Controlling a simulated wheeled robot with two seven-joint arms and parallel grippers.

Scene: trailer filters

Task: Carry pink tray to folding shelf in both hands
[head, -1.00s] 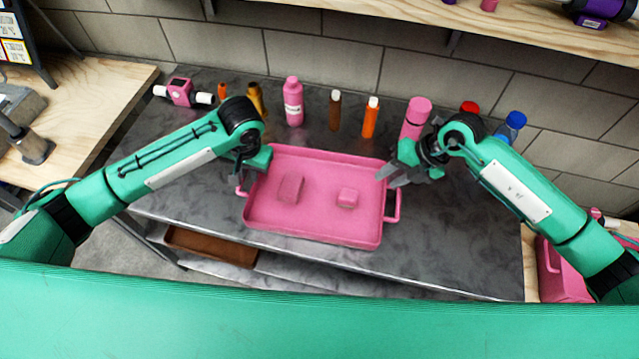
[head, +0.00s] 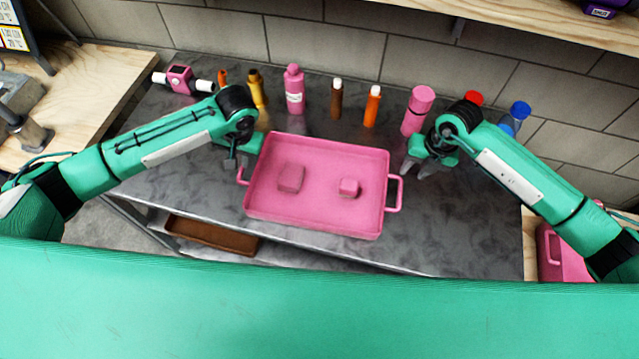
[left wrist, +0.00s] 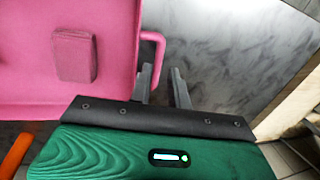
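The pink tray (head: 315,213) lies on the dark grey counter, with two small pink blocks (head: 291,178) (head: 349,188) in it. A handle stands out at each short side. My left gripper (head: 232,162) is at the left handle; in the left wrist view its two fingers (left wrist: 162,85) are apart, close to the tray handle (left wrist: 158,48), with nothing visibly clamped. My right gripper (head: 417,168) is above the counter, behind and right of the right handle (head: 395,195), fingers apart and empty. I cannot tell which surface is the folding shelf.
Several bottles, including a pink one (head: 294,90) and an orange one (head: 372,107), stand along the counter's back. A wooden surface (head: 85,85) is at left and a wooden shelf (head: 520,27) above. A brown tray (head: 212,235) lies below. The counter's right front is clear.

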